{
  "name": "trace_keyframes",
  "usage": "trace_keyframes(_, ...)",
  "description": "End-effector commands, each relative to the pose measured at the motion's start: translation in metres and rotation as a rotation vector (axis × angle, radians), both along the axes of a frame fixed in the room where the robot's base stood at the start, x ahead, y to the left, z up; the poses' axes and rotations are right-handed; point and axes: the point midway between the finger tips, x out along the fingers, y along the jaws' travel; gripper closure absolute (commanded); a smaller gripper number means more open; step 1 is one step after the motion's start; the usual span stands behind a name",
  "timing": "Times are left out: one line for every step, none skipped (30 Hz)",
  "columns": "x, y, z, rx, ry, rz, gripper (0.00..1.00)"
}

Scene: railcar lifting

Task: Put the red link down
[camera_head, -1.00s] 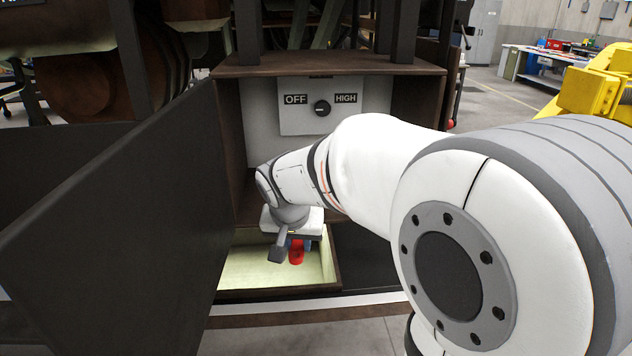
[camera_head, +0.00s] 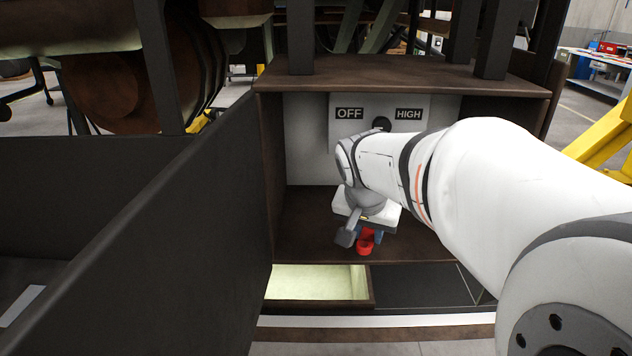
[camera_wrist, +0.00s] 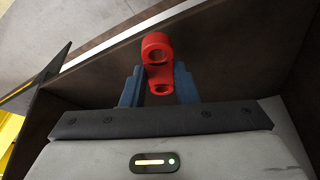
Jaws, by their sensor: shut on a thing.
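The red link (camera_head: 365,241) hangs below my gripper (camera_head: 369,232) in the head view, in front of the brown cabinet's lower shelf. In the wrist view the red link (camera_wrist: 158,62) stands between the two blue-grey fingers of my gripper (camera_wrist: 158,88), with one ring past the fingertips. The gripper is shut on it. I cannot tell whether the link touches the shelf (camera_head: 310,235) or is held above it.
An open drawer (camera_head: 318,283) with a pale inside lies below the shelf. A dark open door (camera_head: 190,210) stands to the left. A panel (camera_head: 350,113) marked OFF and HIGH with a dark knob is on the cabinet's back wall. Bare shelf shows left of the link.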

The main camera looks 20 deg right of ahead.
Motion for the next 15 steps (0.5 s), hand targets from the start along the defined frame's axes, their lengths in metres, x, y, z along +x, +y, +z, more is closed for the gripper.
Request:
trace_keyframes(0.011,-0.011,0.003,0.0,0.002,-0.007,1.0)
trace_keyframes(0.017,-0.016,0.003,0.0,0.002,-0.007,1.0)
trace_keyframes(0.025,-0.022,0.003,0.0,0.001,-0.009,1.0)
trace_keyframes(0.03,-0.026,0.002,0.0,0.001,-0.008,1.0)
trace_keyframes(0.035,-0.03,0.003,0.0,0.001,-0.009,1.0)
trace_keyframes(0.041,-0.035,0.002,0.0,0.001,-0.009,1.0)
trace_keyframes(0.044,-0.038,0.002,0.0,0.0,-0.009,1.0)
trace_keyframes(0.048,-0.041,0.002,0.0,0.0,-0.009,1.0)
trace_keyframes(0.051,-0.043,0.002,0.0,-0.002,-0.008,1.0)
trace_keyframes(0.053,-0.045,0.002,0.0,-0.002,-0.008,1.0)
trace_keyframes(0.054,-0.046,0.001,0.0,-0.002,-0.008,1.0)
trace_keyframes(0.056,-0.047,0.001,0.0,-0.001,-0.009,1.0)
trace_keyframes(0.058,-0.049,0.001,0.0,0.0,-0.009,1.0)
trace_keyframes(0.06,-0.051,0.001,0.0,-0.001,-0.009,1.0)
trace_keyframes(0.064,-0.054,0.002,0.0,-0.001,-0.009,1.0)
